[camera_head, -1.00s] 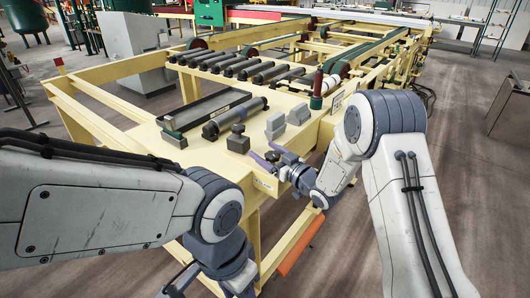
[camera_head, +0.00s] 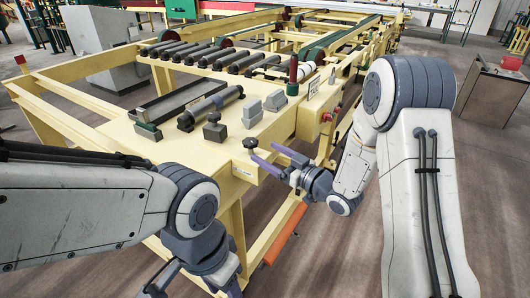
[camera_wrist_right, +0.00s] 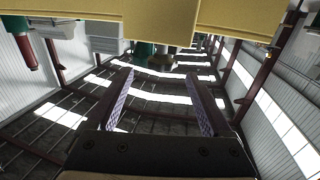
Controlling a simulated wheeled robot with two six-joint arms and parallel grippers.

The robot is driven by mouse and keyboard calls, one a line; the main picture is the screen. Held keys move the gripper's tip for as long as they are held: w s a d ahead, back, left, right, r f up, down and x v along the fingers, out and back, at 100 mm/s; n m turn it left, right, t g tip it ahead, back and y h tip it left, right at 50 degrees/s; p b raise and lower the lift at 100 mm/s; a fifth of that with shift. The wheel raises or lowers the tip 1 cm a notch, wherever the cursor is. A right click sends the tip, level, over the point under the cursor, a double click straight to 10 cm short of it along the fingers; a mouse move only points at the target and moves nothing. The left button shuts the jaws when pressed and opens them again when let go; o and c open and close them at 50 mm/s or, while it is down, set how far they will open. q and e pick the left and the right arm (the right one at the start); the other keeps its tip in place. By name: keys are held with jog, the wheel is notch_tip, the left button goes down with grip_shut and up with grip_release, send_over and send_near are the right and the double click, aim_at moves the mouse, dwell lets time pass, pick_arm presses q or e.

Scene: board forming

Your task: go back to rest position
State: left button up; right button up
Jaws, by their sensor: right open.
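My right gripper (camera_head: 264,153) is open and empty, by the near right corner of the yellow conveyor table (camera_head: 112,133). Its two purple fingers point left toward the table edge, close to a dark knob (camera_head: 250,143). In the right wrist view the open fingers (camera_wrist_right: 158,74) have nothing between them, and a yellow beam (camera_wrist_right: 235,18) crosses the top. My left arm comes in low on the left; its wrist is at the bottom edge and its gripper is mostly cut off there, so its opening is unclear.
Grey blocks (camera_head: 252,114), a dark cylinder (camera_head: 210,107) and a red-topped post (camera_head: 293,76) stand on the table. Rollers (camera_head: 185,52) lie behind. An orange bar (camera_head: 284,235) is low under the table's right side. Open floor lies to the right, with a cabinet (camera_head: 495,95) further off.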

jog(key=shift+a+r+h, duration=0.15)
jog(key=shift+a+h, duration=0.25)
jog(key=shift+a, duration=0.1)
jog(key=s+r+g+h+p, duration=0.1)
jog(key=s+g+h, duration=0.2)
jog(key=s, duration=0.8)
jog(key=s+r+g+h+p, duration=0.1)
jog(key=s+g+h+p, duration=0.1)
jog(key=s+g, duration=0.4)
jog(key=s+r+m+g+h+p, duration=0.1)
jog(key=s+g+h, duration=0.3)
jog(key=s, duration=1.3)
jog(key=shift+r+h+p, duration=0.4)
jog(key=shift+h+p, duration=0.2)
jog(key=shift+p, duration=0.05)
